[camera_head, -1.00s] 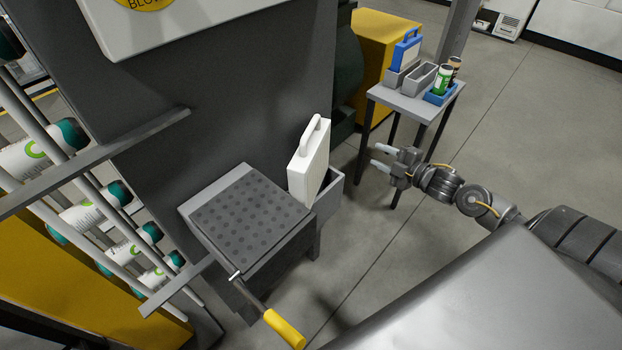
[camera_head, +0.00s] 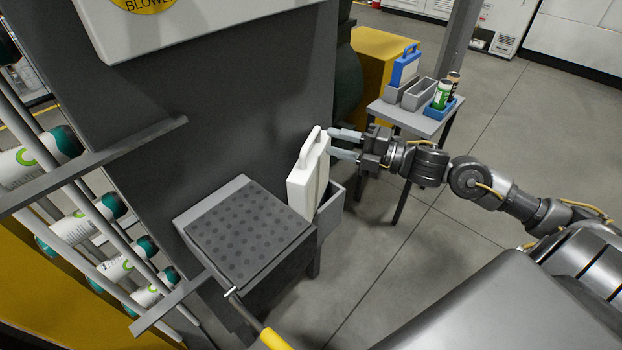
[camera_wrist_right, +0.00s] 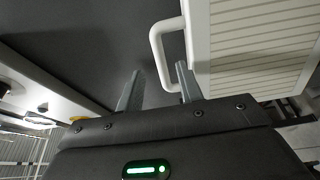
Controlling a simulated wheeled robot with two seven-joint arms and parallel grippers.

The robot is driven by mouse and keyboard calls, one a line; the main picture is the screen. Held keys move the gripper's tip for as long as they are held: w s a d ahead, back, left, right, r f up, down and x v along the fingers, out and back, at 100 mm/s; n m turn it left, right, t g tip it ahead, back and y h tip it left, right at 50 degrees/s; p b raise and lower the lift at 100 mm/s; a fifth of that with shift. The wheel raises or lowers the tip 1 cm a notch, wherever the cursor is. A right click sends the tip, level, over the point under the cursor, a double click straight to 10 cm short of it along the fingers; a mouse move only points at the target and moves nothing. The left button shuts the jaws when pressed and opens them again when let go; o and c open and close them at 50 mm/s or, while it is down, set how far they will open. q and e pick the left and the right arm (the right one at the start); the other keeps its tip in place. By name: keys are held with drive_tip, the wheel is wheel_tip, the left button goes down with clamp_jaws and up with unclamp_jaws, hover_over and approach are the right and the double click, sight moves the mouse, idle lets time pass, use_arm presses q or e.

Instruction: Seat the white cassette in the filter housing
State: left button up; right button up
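The white cassette (camera_head: 305,184) stands upright, slightly tilted, with its lower end in the open grey filter housing (camera_head: 330,215) and most of its body above the rim. Its loop handle (camera_head: 311,144) is on top; the cassette (camera_wrist_right: 255,50) and handle (camera_wrist_right: 157,55) also show in the right wrist view. My right gripper (camera_head: 330,143) is open at the handle, coming from the right. In the wrist view, part of the handle appears between the fingers of the gripper (camera_wrist_right: 160,70); contact cannot be told. My left gripper is out of view.
A dotted dark pad (camera_head: 247,232) tops the grey block left of the housing, with a yellow-handled lever (camera_head: 272,340) in front. A small table (camera_head: 416,122) behind holds grey bins, a blue cassette (camera_head: 406,66) and cans. Cans line a rack (camera_head: 150,128) at left.

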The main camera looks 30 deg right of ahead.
sight(314, 139)
drive_tip(key=p+x, duration=0.1)
drive_tip(key=x, duration=0.2)
drive_tip(key=p+x, duration=0.1)
drive_tip(key=x, duration=0.2)
drive_tip(key=shift+s+a, duration=0.15)
drive_tip(key=shift+a, duration=0.3)
drive_tip(key=shift+c, duration=0.7)
clamp_jaws()
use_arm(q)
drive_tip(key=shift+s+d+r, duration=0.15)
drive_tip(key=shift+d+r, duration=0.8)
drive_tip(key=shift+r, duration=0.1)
